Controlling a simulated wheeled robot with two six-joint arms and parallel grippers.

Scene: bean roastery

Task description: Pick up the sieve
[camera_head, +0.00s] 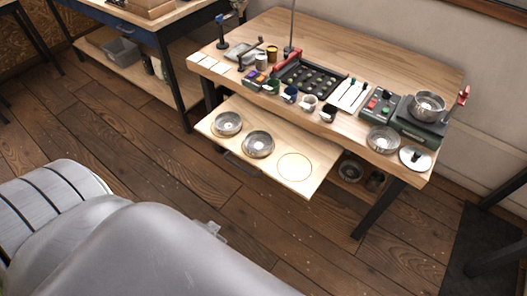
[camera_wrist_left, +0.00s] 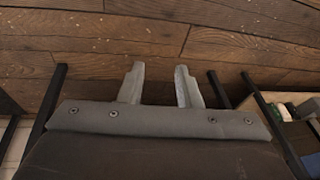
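Two round metal pans that look like sieves sit on the pulled-out wooden shelf of the workbench, a left one (camera_head: 228,122) and a middle one (camera_head: 258,143). Another shallow metal dish (camera_head: 383,138) sits on the bench top at the front right. I cannot tell for sure which is the sieve. My left gripper (camera_wrist_left: 160,85) is open and empty in the left wrist view, with wooden floor beyond its fingers. It is apart from all the pans. My right gripper is in neither view.
The shelf (camera_head: 232,168) has an empty marked circle at its right. The bench top (camera_head: 377,78) carries cups, a black tray (camera_head: 318,84) and a green machine with a metal bowl (camera_head: 426,105). Another table (camera_head: 150,30) stands at the back left. The floor before the shelf is clear.

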